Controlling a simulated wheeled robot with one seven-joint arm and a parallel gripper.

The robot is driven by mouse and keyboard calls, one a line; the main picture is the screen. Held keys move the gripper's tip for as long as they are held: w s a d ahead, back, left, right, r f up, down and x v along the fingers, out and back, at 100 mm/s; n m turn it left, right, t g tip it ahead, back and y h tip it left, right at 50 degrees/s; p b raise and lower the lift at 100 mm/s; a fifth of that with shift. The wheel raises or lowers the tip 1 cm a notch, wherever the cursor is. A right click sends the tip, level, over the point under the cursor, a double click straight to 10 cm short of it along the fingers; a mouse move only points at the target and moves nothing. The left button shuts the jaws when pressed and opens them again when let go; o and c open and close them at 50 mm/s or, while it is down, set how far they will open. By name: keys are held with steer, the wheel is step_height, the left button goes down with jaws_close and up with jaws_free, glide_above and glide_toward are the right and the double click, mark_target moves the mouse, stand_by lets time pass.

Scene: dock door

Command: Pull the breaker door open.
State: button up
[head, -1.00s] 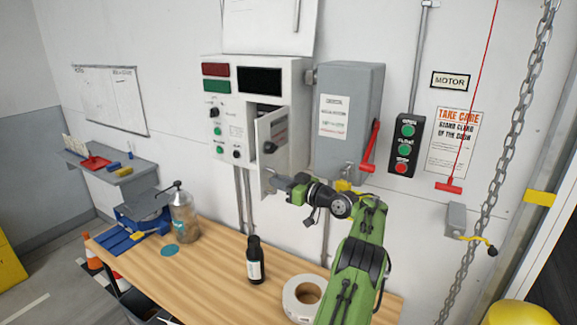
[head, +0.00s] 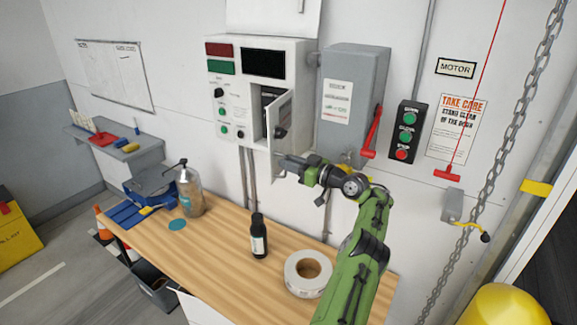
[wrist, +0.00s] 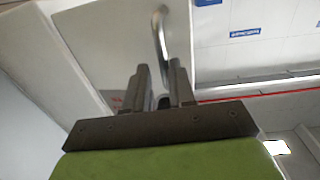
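The breaker door (head: 282,128) is a small light-grey door on the white control box (head: 233,120). It stands swung out from the box, with the dark inside showing at its left. My gripper (head: 280,159) is at the door's lower front part. In the wrist view the door's panel (wrist: 105,40) fills the upper left, and its curved metal handle (wrist: 160,38) runs down between the fingers of my gripper (wrist: 160,72). The fingers are close together around the handle's lower end. Finger contact is partly hidden.
A grey switch box (head: 350,100) with a red lever (head: 372,133) is right of the door. A chain (head: 497,180) hangs at right.

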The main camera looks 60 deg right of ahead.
steer(key=o, duration=0.3)
steer(key=shift+d+f, duration=0.2)
steer(key=shift+d, duration=0.3)
steer(key=shift+a, duration=0.15)
steer(key=shift+w+f, duration=0.15)
steer(key=s+a+b, duration=0.1)
steer(key=s+b, duration=0.1)
steer(key=s, duration=1.3)
steer(key=shift+s+a, duration=0.35)
steer(key=shift+w, duration=0.1)
